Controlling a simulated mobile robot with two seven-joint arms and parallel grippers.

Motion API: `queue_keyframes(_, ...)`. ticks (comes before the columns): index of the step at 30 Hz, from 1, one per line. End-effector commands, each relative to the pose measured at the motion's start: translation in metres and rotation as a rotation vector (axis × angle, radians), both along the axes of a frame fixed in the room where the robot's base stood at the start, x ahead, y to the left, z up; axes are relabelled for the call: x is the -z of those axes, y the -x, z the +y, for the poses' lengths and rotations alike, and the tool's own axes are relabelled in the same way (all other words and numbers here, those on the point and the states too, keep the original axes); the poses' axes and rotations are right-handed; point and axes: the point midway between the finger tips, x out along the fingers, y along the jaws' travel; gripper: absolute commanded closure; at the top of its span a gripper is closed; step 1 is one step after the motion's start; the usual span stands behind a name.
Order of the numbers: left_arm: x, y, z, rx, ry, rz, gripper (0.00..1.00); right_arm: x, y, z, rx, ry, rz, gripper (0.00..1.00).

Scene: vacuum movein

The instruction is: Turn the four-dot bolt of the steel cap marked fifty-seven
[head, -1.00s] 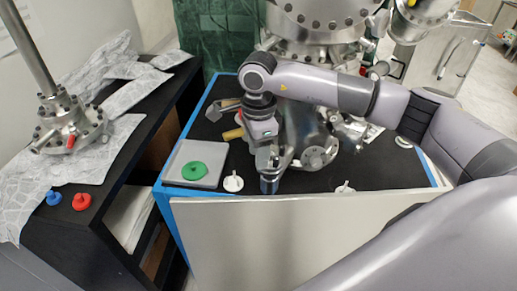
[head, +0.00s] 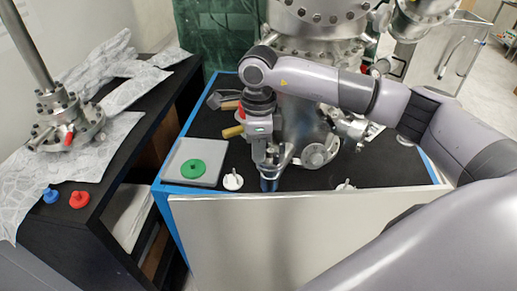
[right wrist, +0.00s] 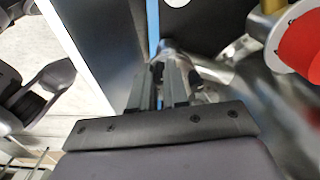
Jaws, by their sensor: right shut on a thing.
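My right gripper (head: 269,178) points down at the front edge of the black bench top, left of the steel chamber. It is shut on a small shiny metal part (right wrist: 172,62), seen between the jaws in the right wrist view; the jaws hide most of it. A steel round cap with bolts (head: 317,155) is on the chamber's lower side, just right of the gripper. I cannot read any number or dot marks on it. My left gripper is not in view.
A grey tray with a green round knob (head: 193,169) lies left of the gripper, with a white knob (head: 232,181) beside it. Blue (head: 50,195) and red (head: 79,200) knobs stand on the left shelf.

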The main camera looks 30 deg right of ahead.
Motion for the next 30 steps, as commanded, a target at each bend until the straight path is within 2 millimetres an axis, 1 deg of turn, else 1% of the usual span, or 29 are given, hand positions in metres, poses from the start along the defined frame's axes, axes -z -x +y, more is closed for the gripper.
queue_keyframes(6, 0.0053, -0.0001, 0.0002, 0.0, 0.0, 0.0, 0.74, 0.0003, -0.0002, 0.0004, 0.13, -0.001, 0.0, 1.0)
queue_keyframes(12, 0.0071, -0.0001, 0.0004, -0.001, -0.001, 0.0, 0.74, -0.0003, -0.0004, 0.0003, 0.204, -0.002, -0.001, 1.0)
queue_keyframes(18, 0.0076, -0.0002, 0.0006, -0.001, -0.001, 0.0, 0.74, -0.0008, -0.0005, 0.0002, 0.233, -0.001, -0.002, 1.0)
queue_keyframes(28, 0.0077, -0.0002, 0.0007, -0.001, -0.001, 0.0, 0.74, -0.001, -0.0006, 0.0003, 0.234, -0.001, -0.002, 1.0)
queue_keyframes(29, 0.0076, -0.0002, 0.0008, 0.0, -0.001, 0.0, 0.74, -0.0011, -0.0005, 0.0002, 0.234, -0.001, -0.002, 0.79)
queue_keyframes(30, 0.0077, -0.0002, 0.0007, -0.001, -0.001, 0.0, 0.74, -0.001, -0.0005, 0.0002, 0.233, -0.001, -0.002, 0.66)
